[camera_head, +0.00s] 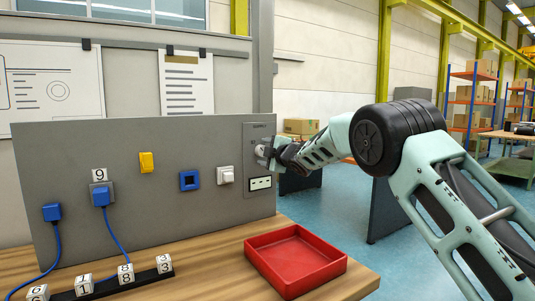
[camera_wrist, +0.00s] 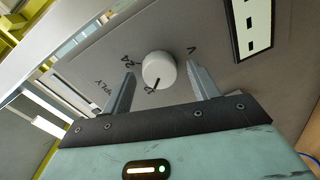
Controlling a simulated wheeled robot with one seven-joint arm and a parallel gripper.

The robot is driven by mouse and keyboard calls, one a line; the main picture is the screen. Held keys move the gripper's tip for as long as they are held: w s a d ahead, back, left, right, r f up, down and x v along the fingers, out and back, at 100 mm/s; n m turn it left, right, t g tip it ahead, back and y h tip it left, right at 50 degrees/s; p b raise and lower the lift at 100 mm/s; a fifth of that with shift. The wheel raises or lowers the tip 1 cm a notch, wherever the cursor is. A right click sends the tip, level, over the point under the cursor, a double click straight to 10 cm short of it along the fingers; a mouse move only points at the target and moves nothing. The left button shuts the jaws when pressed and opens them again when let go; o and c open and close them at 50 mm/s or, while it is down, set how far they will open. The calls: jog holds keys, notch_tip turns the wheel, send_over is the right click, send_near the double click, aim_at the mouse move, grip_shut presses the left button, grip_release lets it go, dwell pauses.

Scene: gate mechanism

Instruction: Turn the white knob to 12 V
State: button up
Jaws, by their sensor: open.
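The white knob (camera_wrist: 158,68) sits on a grey panel plate printed with "24", "V" and part of "SUPPLY" in the wrist view. A dark pointer line on its lower edge points toward a small mark that looks like "12", partly hard to read. My gripper (camera_wrist: 161,72) is open, with one finger on each side of the knob and gaps between fingers and knob. In the head view my gripper (camera_head: 267,153) is at the right end of the panel and largely hides the knob.
The grey panel (camera_head: 135,205) also carries a yellow switch (camera_head: 147,162), a blue-framed socket (camera_head: 189,180), a white switch (camera_head: 225,175) and blue plugs with cables. A red tray (camera_head: 295,262) and numbered cubes (camera_head: 126,273) are on the wooden table.

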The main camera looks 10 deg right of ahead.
jog(key=b+v, duration=0.3)
jog(key=v, duration=1.4)
jog(key=shift+s+b, duration=0.25)
jog(key=shift+b, duration=0.1)
jog(key=shift+f, duration=0.1)
jog(key=s+a+f+m+g+h+p, duration=0.1)
jog(key=s+a+f+m+g+p, duration=0.2)
jog(key=s, duration=0.4)
jog(key=s+a+f+m+g+p, duration=0.2)
jog(key=s+a, duration=0.3)
jog(key=s, duration=0.1)
jog(key=s+a+f+m+g+h+p, duration=0.1)
jog(key=s+a+f+m+g+p, duration=0.2)
jog(key=s, duration=0.4)
jog(key=s+f+m+g+h+p, duration=0.1)
jog(key=s+g, duration=0.3)
jog(key=s, duration=1)
jog(key=s+a+f+m+g+h+p, duration=0.1)
jog(key=s+f+m+g+h+p, duration=0.1)
jog(key=s, duration=1.2)
jog(key=shift+g+p, duration=0.45)
jog(key=shift+g, duration=0.65)
jog(key=shift+s, duration=0.1)
